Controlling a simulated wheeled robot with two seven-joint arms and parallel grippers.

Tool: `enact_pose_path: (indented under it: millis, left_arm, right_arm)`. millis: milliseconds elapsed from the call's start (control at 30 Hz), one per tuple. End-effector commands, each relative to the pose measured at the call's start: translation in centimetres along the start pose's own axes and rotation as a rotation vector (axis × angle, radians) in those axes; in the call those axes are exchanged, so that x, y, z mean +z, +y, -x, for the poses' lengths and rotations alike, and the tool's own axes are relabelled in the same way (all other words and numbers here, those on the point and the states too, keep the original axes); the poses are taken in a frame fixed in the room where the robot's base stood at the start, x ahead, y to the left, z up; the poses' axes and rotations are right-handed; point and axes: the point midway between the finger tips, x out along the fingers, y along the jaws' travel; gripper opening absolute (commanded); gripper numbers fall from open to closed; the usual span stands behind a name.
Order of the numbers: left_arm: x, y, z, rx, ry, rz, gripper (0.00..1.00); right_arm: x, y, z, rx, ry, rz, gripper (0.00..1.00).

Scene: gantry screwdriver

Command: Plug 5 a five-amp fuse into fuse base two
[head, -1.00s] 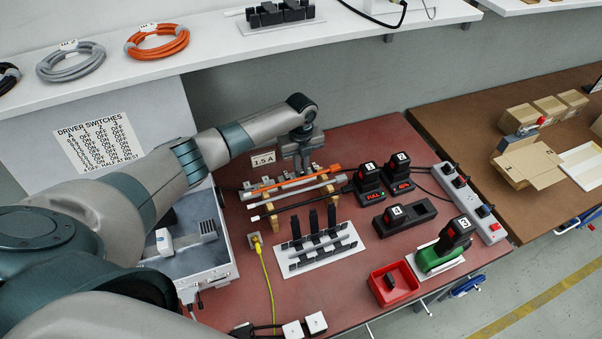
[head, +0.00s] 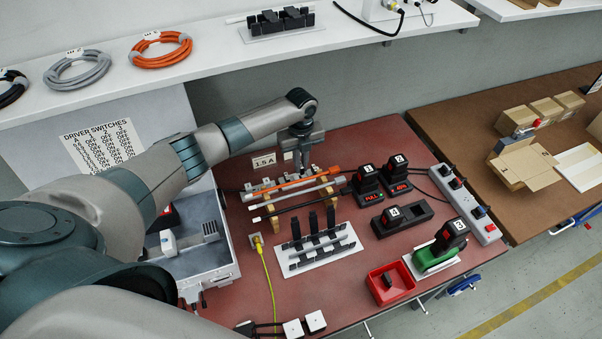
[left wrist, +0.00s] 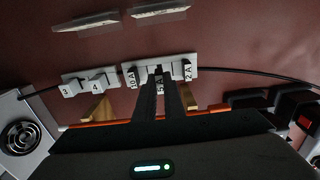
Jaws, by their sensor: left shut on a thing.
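My left gripper (head: 303,172) reaches down at the back of the red table, behind the rack of rods. In the left wrist view its fingers (left wrist: 160,76) are shut at a pale fuse strip. A five-amp fuse (left wrist: 160,88), marked 5A, shows between the fingers; I cannot tell whether it is still seated in the strip. A fuse marked 10A (left wrist: 132,80) stands to its left and one marked 2A (left wrist: 188,70) to its right. Blocks marked 3 (left wrist: 69,89) and 4 (left wrist: 97,85) sit further left. I cannot make out a base marked 2. My right gripper is not in view.
Orange and grey rods (head: 320,175) lie on wooden stands just in front of the gripper. A 1.5A sign (head: 264,160) stands behind. Numbered batteries (head: 395,170) on chargers and a red bin (head: 388,284) are to the right. An open grey case (head: 215,262) is left.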

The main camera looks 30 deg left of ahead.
Motion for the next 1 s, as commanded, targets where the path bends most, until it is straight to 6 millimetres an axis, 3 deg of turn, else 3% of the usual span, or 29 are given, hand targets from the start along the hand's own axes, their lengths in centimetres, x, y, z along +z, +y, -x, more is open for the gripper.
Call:
enact_pose_path:
  millis: [667,1000]
  left_arm:
    - [0.0,-0.1,0.7,0.000,0.000,0.008,0.00]
    - [-0.9,-2.0,3.5,-0.003,-0.003,0.186,0.00]
  right_arm:
    - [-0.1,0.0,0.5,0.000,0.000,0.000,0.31]
    - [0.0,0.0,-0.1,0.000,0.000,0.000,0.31]
